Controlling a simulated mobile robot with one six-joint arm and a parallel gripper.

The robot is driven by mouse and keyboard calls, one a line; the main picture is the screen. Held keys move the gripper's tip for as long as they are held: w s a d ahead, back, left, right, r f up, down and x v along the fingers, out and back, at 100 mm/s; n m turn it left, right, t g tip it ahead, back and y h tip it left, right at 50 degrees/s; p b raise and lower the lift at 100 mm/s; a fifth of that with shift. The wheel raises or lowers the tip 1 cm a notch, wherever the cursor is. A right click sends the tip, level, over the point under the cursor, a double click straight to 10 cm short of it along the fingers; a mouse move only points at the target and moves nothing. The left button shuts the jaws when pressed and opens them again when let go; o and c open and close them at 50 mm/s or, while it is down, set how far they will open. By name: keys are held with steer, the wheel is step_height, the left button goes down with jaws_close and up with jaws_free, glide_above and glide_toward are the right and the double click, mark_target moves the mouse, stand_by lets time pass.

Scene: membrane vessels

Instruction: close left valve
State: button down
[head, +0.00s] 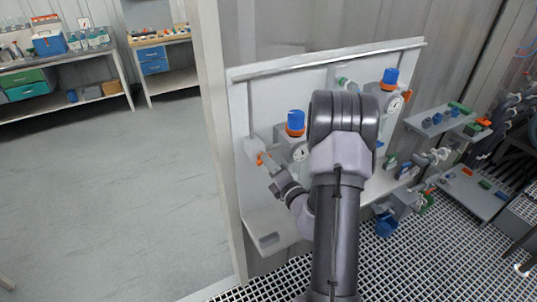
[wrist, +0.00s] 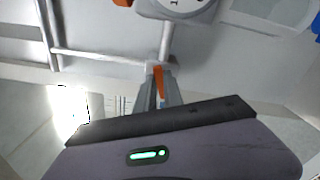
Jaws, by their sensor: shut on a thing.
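The left valve's orange handle (head: 261,158) shows at the left side of the white panel, beside the left vessel with its blue cap (head: 295,120) and round gauge (head: 299,153). My gripper (head: 268,168) reaches it from the lower right. In the wrist view the orange handle (wrist: 158,78) sits between the two grey fingers (wrist: 160,92), which are shut on it. The fingers hide part of the handle, and its exact angle to the pipe is hard to tell. The gauge's lower edge (wrist: 180,5) shows at the top of the wrist view.
A right vessel with a blue cap (head: 390,77) and gauge (head: 395,105) stands behind my arm. Grey shelves with fittings (head: 440,122) are to the right. A white post (head: 212,120) borders the panel at left. Open floor (head: 110,190) lies beyond it.

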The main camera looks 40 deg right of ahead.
steer(key=shift+m+p, duration=2.05)
steer(key=shift+m, duration=0.15)
steer(key=c, duration=1.5)
jaws_free()
steer(key=shift+w+f, duration=0.1)
steer(key=shift+o, duration=0.2)
steer(key=b+v, duration=0.1)
steer(key=v, duration=1.6)
steer(key=shift+s, duration=0.25)
steer(key=shift+d, duration=0.1)
